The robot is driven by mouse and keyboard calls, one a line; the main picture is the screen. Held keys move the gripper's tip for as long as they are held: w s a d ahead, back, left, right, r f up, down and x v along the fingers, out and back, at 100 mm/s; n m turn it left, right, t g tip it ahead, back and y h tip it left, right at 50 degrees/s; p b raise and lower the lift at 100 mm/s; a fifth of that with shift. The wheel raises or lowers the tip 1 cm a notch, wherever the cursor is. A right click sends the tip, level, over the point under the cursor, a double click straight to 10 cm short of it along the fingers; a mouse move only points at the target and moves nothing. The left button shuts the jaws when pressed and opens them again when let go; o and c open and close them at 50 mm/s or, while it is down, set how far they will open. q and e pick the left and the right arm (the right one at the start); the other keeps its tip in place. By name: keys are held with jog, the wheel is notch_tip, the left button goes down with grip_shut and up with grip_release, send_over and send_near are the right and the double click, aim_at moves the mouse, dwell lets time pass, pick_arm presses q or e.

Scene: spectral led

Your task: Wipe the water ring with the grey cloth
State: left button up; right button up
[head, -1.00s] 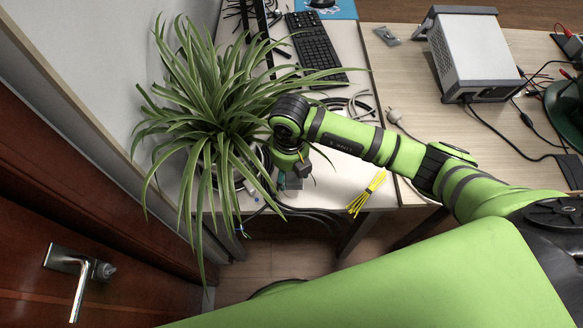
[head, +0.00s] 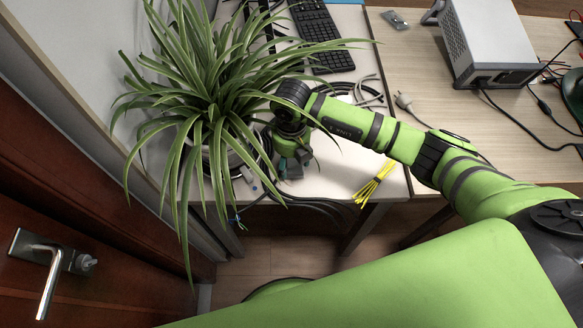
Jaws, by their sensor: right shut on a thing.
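My right gripper (head: 294,164) points down at the white table near its front edge, just right of the potted plant. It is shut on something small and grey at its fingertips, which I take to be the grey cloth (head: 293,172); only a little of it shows. The wrist and plant leaves cover part of the fingers. I cannot make out the water ring; the arm, the leaves or the gripper may hide it. My left gripper is not in view.
The leafy plant (head: 215,100) crowds the gripper's left side. Dark cables (head: 310,205) run by the front edge. Yellow cable ties (head: 374,184) lie to the right. A keyboard (head: 322,35), a plug (head: 404,102) and a box-shaped instrument (head: 490,40) lie farther back.

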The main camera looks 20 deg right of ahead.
aim_at(292, 181)
jog(key=shift+w, duration=0.2)
dwell(0.4)
jog(key=shift+s+a+r+p, duration=0.15)
jog(key=shift+s+p, duration=0.4)
jog(key=shift+s, duration=0.3)
jog(key=shift+f+b, duration=0.5)
jog(key=shift+f, duration=0.2)
jog(key=shift+s+a, duration=0.1)
jog(key=shift+s+a+p, duration=0.15)
jog(key=shift+s+p, duration=0.2)
jog(key=shift+s, duration=0.2)
jog(key=shift+s+a+f, duration=0.1)
jog(key=shift+s+f, duration=0.15)
jog(key=shift+s, duration=0.2)
